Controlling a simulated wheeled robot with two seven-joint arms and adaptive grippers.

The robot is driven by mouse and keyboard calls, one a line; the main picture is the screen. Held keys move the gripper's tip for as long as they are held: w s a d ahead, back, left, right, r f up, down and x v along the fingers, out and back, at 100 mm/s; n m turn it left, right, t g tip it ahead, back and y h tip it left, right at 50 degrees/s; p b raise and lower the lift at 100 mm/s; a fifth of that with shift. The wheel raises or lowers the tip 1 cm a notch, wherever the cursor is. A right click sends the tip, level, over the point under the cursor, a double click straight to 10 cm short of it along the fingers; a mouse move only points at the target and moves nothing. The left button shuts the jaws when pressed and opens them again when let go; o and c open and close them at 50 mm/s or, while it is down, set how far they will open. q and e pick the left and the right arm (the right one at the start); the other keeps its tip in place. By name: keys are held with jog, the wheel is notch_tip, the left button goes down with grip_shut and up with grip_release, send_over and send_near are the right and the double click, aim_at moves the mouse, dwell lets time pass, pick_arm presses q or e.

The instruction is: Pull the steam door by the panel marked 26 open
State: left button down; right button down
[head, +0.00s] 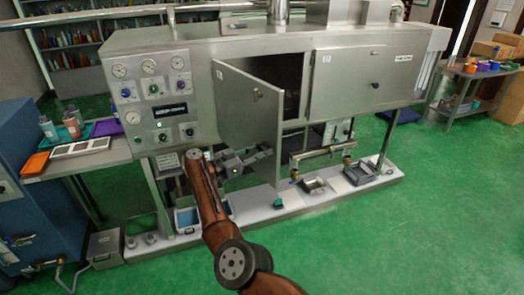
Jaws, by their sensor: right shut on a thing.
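The steam door (245,110) is a grey metal panel beside the gauge panel. It stands partly open, swung out toward me, with a dark gap behind it. A small round knob (258,94) sits on its face near the free edge. A small tag (219,75) is at its upper left, too small to read surely. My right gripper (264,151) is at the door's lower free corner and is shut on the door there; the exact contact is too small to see. My left gripper is not in view.
A second door (345,80), closed, is to the right. The gauge panel (155,95) is to the left. Small trays (312,185) sit on the machine's low base. A side table (85,150) stands left. The green floor in front is clear.

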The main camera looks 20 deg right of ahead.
jog(key=shift+w+a+r, duration=0.1)
jog(key=shift+r, duration=0.2)
jog(key=c, duration=1.7)
grip_release()
jog(key=shift+f, duration=0.1)
jog(key=shift+o, duration=0.5)
jog(key=shift+f, duration=0.15)
jog(key=v, duration=0.7)
jog(key=shift+a, duration=0.2)
